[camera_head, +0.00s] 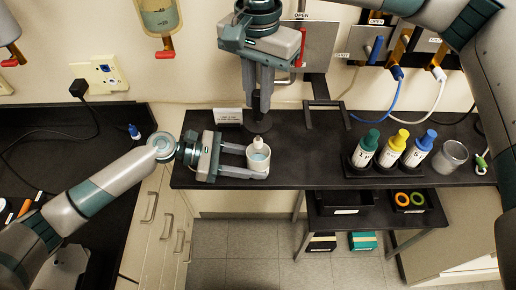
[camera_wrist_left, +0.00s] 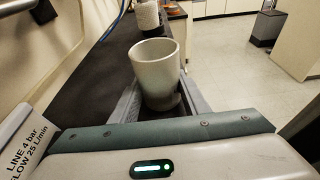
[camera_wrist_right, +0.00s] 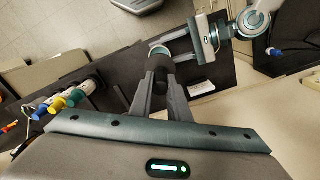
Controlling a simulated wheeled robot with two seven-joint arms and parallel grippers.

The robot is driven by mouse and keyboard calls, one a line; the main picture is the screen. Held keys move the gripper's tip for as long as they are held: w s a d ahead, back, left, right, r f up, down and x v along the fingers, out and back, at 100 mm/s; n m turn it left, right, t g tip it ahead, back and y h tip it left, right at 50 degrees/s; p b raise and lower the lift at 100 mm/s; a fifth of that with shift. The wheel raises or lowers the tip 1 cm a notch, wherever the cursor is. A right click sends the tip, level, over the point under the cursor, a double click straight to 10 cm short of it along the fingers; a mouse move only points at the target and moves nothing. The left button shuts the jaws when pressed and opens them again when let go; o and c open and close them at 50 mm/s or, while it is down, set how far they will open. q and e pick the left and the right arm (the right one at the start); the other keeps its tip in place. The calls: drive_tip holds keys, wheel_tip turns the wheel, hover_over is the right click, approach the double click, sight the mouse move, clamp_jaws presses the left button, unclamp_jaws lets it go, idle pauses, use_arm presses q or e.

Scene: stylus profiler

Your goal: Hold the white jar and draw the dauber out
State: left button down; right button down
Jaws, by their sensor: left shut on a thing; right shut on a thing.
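The white jar (camera_head: 258,165) stands near the bench's front edge, upright, its mouth uncovered with pale blue inside. In the left wrist view the jar (camera_wrist_left: 155,75) sits between the fingers of my left gripper (camera_head: 246,160), which is shut on it from the left. My right gripper (camera_head: 260,110) points down above the jar, shut on the dauber's dark cap (camera_wrist_right: 160,64). A small pale tip (camera_head: 257,141) shows by the jar's far rim. It looks like the dauber's end; whether it clears the mouth I cannot tell. In the right wrist view the cap partly hides the jar.
Bottles with green, yellow and blue caps (camera_head: 392,151) stand in a rack to the right, beside a clear beaker (camera_head: 450,157). A small white sign (camera_head: 228,116) stands behind my left gripper. The bench (camera_head: 310,175) is clear between jar and rack.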

use_arm(q)
drive_tip(key=shift+f, duration=0.2)
use_arm(e)
drive_tip(key=shift+r, duration=2.5)
use_arm(q)
drive_tip(key=c, duration=0.9)
unclamp_jaws()
drive_tip(key=shift+c, duration=0.2)
drive_tip(key=shift+w, duration=0.1)
use_arm(e)
drive_tip(key=shift+w, duration=0.1)
use_arm(q)
drive_tip(key=shift+a+r, duration=0.1)
drive_tip(key=shift+r, duration=0.05)
drive_tip(key=shift+a, duration=0.2)
drive_tip(key=v, duration=1.1)
drive_tip(key=shift+a+r, duration=0.1)
drive_tip(key=shift+a, duration=0.15)
